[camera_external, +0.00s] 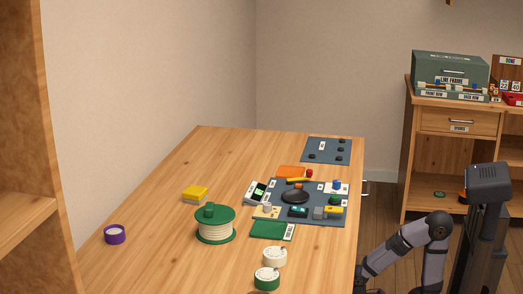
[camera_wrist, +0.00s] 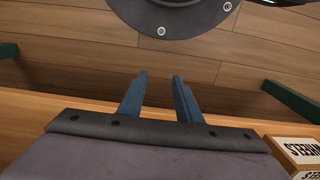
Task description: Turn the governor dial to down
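My gripper (camera_wrist: 161,76) shows in the wrist view with its two blue fingers apart and nothing between them. It points over a plank floor, away from the table. In the external view my arm is at the lower right and I cannot make out the gripper. A dark blue board (camera_external: 333,217) lies on the table with several small parts on it. A black round disc (camera_external: 295,197) sits near its middle. I cannot tell which part is the governor dial, and its setting is too small to read.
A second blue board (camera_external: 327,150) lies behind. A wooden cabinet (camera_external: 455,120) stands right.

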